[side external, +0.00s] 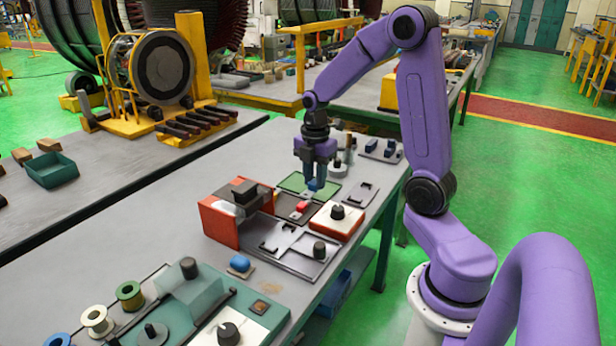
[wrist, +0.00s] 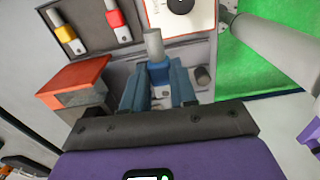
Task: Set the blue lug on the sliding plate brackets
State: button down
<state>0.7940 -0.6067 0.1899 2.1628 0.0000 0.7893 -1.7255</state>
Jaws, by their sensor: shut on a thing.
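My gripper (side external: 316,186) hangs fingers-down over the far part of the workbench, above the dark lug tray. In the wrist view my gripper (wrist: 157,90) is shut on the blue lug (wrist: 158,72), a blue sleeve with a grey metal barrel. The lug's flat end is partly hidden between the fingers. A red lug (side external: 302,207) lies in the dark tray, near and below my gripper; it also shows in the wrist view (wrist: 115,18) beside a yellow lug (wrist: 66,34). A metal sliding plate (side external: 280,238) lies in a dark frame nearer the camera, apart from my gripper. Its brackets are too small to tell.
An orange-red box with a dark block (side external: 222,217) stands left of the plate. A red-and-white box with a black knob (side external: 337,222) stands right. A green tray (side external: 296,182) lies behind. Bare bench (side external: 165,215) is free at left.

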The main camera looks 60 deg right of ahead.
jog(key=shift+w+a+f, duration=0.75)
jog(key=shift+a+f, duration=0.6)
jog(key=shift+a, duration=0.3)
jog(key=shift+w+a+f, duration=0.8)
jog(key=shift+a+f, duration=0.55)
jog(key=shift+a, duration=0.25)
jog(key=shift+w+a+f, duration=0.75)
jog(key=shift+a+f, duration=0.6)
jog(key=shift+a, duration=0.3)
jog(key=shift+f, duration=1.3)
jog(key=c, duration=0.6)
grip_release()
jog(key=shift+r, duration=0.1)
jog(key=shift+r, duration=3.45)
